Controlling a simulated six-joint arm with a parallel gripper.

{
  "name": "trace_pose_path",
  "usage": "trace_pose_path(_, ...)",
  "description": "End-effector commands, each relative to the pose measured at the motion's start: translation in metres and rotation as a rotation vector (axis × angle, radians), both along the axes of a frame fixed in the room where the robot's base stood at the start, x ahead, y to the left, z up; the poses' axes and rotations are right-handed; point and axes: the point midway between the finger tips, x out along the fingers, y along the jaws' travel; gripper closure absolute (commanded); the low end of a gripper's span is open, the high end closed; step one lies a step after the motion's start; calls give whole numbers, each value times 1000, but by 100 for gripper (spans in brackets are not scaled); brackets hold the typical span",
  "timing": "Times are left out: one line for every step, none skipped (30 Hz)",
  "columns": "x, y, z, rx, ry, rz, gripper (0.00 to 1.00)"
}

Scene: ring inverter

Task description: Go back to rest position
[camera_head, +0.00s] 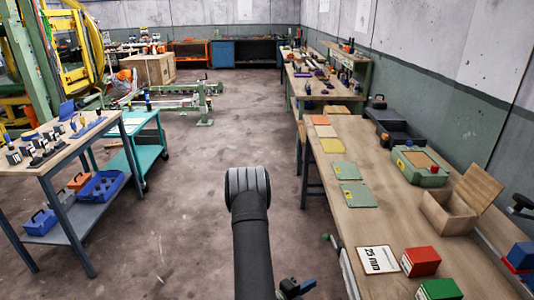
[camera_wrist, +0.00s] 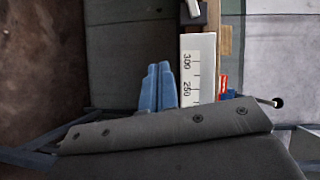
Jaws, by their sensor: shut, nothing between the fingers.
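My gripper (camera_wrist: 158,67) shows in the wrist view as two blue fingers pressed together, with nothing between them. A dark grey cover with screws fills the lower part of that view. To the right of the fingers is a white scale strip (camera_wrist: 198,70) marked 300 and 250. I cannot tell the height of the fingers above it. In the head view my dark arm rises from the bottom centre, over the floor left of the right-hand workbench (camera_head: 352,135). A small blue and dark part at the bottom may be my gripper, but I cannot be sure.
The right workbench holds coloured plates, an open wooden box (camera_head: 447,212), a green case (camera_head: 418,167), a red box (camera_head: 420,261) and a "25 mm" card (camera_head: 380,260). A smaller table (camera_head: 58,158) stands left. The floor between is clear.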

Motion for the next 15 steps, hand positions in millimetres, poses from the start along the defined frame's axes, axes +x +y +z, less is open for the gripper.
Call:
trace_pose_path(-3,6,1,0,-1,4,100)
trace_pose_path(-5,9,1,0,-1,3,100)
trace_pose_path(-7,12,2,0,-1,3,100)
trace_pose_path(-8,14,2,0,-1,3,100)
trace_pose_path(-10,17,2,0,-1,3,100)
trace_pose_path(-12,19,3,0,-1,2,100)
trace_pose_path(-13,20,3,0,-1,2,100)
trace_pose_path(-13,21,3,0,-1,2,100)
trace_pose_path(-14,23,3,-1,-1,1,100)
trace_pose_path(-15,23,3,-1,-1,1,100)
trace_pose_path(-15,24,3,0,-1,1,100)
trace_pose_path(-16,25,3,0,-1,0,100)
trace_pose_path(-16,25,3,0,-1,0,100)
trace_pose_path(-16,25,3,0,-1,0,100)
trace_pose_path(-16,25,3,0,-1,0,100)
